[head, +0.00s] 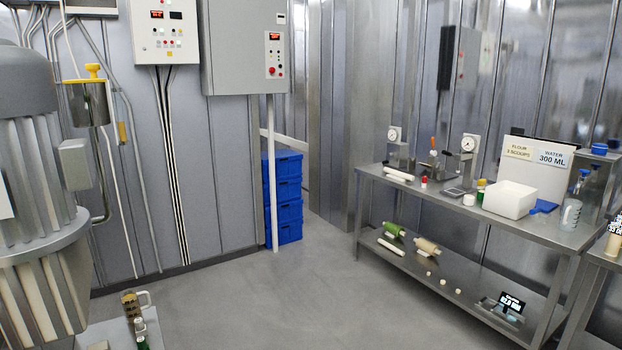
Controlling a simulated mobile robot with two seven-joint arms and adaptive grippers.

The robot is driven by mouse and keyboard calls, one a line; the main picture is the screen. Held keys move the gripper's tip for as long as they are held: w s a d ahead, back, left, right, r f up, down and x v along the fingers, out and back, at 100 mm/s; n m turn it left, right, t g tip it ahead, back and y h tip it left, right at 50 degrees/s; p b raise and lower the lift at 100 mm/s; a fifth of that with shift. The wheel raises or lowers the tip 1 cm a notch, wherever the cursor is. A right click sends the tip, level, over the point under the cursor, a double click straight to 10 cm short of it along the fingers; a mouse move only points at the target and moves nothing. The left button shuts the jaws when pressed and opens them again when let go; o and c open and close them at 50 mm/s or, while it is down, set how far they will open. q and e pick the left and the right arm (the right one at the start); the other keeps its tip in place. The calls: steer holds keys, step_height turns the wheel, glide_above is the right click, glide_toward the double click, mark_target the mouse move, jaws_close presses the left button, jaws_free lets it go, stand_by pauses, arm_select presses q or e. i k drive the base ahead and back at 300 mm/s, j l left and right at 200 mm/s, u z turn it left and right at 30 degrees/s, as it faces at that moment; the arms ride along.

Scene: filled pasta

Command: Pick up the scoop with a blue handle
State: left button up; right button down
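A small blue piece (544,206) shows on the steel table at the right, just beside a white block-shaped container (509,198). It may be the blue handle of the scoop, but it is too small to tell, and I cannot make out a scoop bowl. Another blue object (599,149) sits higher up at the far right, on top of a metal box. Neither of my grippers is in view.
The steel table (420,192) holds two dial gauges, small jars, a sign and a blue-capped bottle (572,208). Its lower shelf (395,263) carries rollers and a small display. Blue crates (283,208) stand at the wall. A large machine (45,230) fills the left. The middle floor is clear.

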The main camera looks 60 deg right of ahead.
mark_target(535, 211)
steer(key=z, duration=3)
steer(key=i+u, duration=0.15)
steer(key=i, duration=1.95)
